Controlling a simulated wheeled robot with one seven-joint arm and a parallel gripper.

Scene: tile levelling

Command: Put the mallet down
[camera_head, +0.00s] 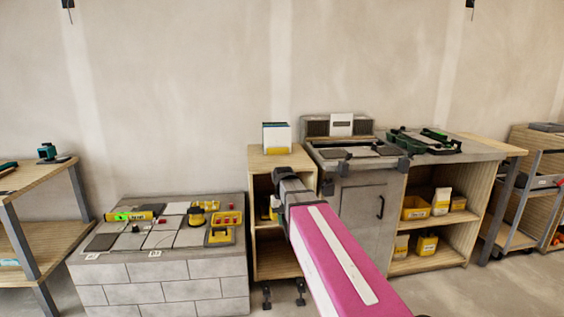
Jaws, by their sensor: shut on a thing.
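I cannot make out the mallet in this view. My arm, pink with a white stripe, reaches up from the lower right and ends in a dark grey joint in front of the wooden cabinet. My gripper's fingers do not show, so what they hold is hidden. Grey tiles (158,240) lie on a light block bench (160,291) at the left.
A wooden cabinet (256,164) bears a box of sheets (277,138). Right of it stands a grey cupboard (357,217), then open shelves with yellow bins (415,207). A wooden table (32,178) is at far left. Floor shows between table and bench.

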